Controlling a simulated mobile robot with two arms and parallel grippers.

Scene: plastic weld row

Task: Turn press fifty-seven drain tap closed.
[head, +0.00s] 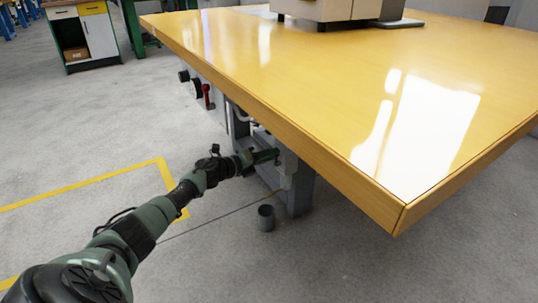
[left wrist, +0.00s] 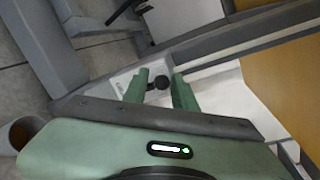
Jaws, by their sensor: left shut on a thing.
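In the left wrist view, a small black tap (left wrist: 158,81) sits on a pale panel (left wrist: 124,82) with a small printed label. My left gripper (left wrist: 160,88) has its two green fingers on either side of the tap and is shut on it. In the head view, my left gripper (head: 268,156) reaches under the table edge, and the tap there is hidden by the fingers and the tabletop. How far the tap is turned cannot be told. My right gripper is in neither view.
A wide yellow tabletop (head: 300,95) overhangs the gripper. A grey cup (head: 266,218) stands on the floor below, beside a grey leg (head: 299,190). A red lever (head: 207,96) and black knobs are on the table's side.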

